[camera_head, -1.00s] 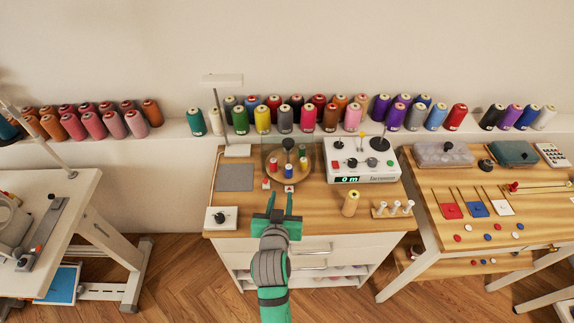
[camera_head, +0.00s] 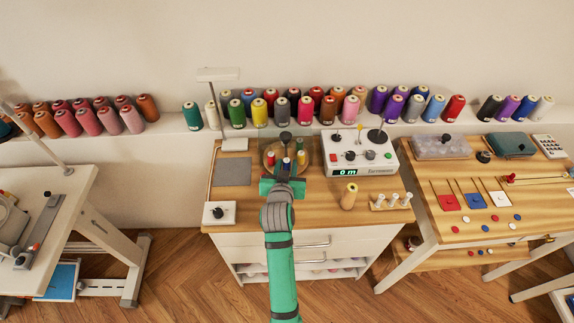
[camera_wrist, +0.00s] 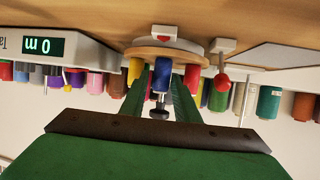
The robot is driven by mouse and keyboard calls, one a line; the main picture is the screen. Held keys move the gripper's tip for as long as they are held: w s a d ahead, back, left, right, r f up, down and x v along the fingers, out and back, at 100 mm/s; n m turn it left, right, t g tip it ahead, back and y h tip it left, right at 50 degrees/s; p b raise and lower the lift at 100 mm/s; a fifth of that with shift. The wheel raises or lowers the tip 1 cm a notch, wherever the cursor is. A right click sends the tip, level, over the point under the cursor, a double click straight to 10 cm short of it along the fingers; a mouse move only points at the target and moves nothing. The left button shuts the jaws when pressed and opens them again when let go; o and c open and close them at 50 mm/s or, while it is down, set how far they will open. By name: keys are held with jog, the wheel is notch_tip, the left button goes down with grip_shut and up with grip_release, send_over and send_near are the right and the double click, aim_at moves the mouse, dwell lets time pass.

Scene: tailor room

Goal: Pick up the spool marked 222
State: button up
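Several small coloured spools stand on a round wooden stand (camera_wrist: 140,50) on the bench. The wrist view shows it upside down, with a blue spool (camera_wrist: 162,75), a yellow spool (camera_wrist: 136,70) and a red spool (camera_wrist: 192,76). In the head view the blue one (camera_head: 286,163) stands just beyond my gripper (camera_head: 284,182). My gripper is open, its two green fingers (camera_wrist: 160,98) pointing at the stand, with the blue spool lined up in the gap. I cannot tell whether it is between the tips or just past them. No number 222 is legible on any spool.
A white counter box (camera_head: 362,152) reading "0 m" stands to the right. A tan spool (camera_head: 349,196) and a peg rack (camera_head: 391,202) are in front of it. A grey mat (camera_head: 232,172) and knob box (camera_head: 219,213) lie left. Large thread cones line the back ledge.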

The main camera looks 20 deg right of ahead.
jog(key=shift+x, duration=0.95)
jog(key=shift+a, duration=0.1)
grip_shut()
jog(key=shift+r, duration=0.1)
